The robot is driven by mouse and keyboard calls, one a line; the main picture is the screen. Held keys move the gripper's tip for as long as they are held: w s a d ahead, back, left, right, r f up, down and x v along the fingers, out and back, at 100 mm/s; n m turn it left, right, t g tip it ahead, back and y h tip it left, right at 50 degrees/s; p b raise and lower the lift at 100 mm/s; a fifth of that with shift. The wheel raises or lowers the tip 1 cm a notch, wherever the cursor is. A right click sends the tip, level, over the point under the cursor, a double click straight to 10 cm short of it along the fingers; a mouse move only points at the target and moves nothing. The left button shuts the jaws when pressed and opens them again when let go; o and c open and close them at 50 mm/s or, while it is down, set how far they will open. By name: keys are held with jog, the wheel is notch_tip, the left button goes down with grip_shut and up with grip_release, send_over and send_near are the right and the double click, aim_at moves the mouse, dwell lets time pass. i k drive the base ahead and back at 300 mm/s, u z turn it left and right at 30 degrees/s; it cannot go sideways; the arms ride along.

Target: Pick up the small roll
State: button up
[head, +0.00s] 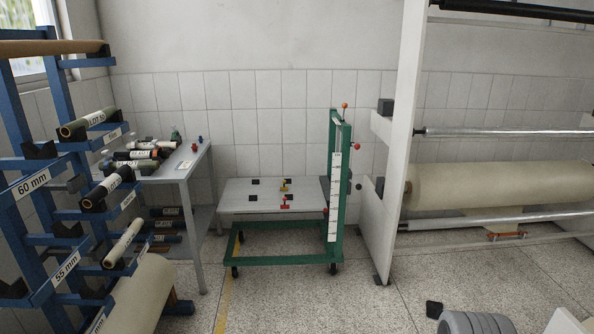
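Several small rolls with labels are in the head view; I cannot tell which one the task means. On the blue rack at the left, a tan and dark roll (88,124) lies on upper arms, a black-ended roll (107,187) lies lower, and a pale roll (123,243) lies below that. More small rolls (137,155) lie in a pile on the grey table (181,165). Others (166,224) lie on its lower shelf. My gripper is not identifiable in this view.
The blue rack (38,205) has protruding arms. A green-framed cart (338,200) with a low grey top stands at the centre. A white machine frame (402,140) holds a large beige roll (500,185) at right.

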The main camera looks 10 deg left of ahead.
aim_at(110, 262)
jog(key=i, duration=2.2)
jog(key=u, duration=2.45)
